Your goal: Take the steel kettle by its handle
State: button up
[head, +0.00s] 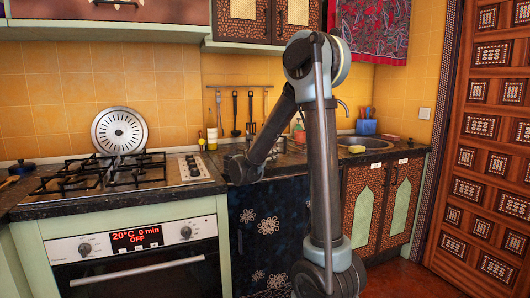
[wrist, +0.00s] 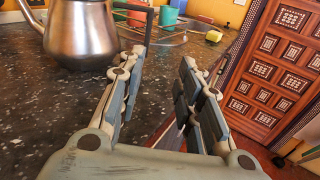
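The steel kettle (wrist: 80,36) stands upright on the dark speckled counter at the upper left of the wrist view, its top cut off by the frame. A dark, angular handle (wrist: 149,26) appears to reach out from its right side and bend down. My gripper (wrist: 160,62) is open, its fingers spread and pointing toward the handle. The handle's lower end shows between the two fingertips in the picture, with no visible contact. In the head view my gripper (head: 243,168) is low over the counter right of the stove, and I cannot make out the kettle there.
The stove (head: 120,175) with black grates is left of my gripper. Utensils (head: 235,112) hang on the back wall. A carved door (head: 490,150) stands far right.

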jog(key=shift+w+a+r+n+t, duration=0.1)
jog(key=shift+w+a+n+t, duration=0.25)
jog(key=shift+w+a, duration=0.2)
jog(key=x, duration=1.1)
jog(key=shift+w, duration=0.1)
jog(key=shift+a+x, duration=0.25)
jog(key=shift+x, duration=2.7)
jog(key=shift+w, duration=0.15)
grip_shut()
jog(key=shift+r, duration=0.1)
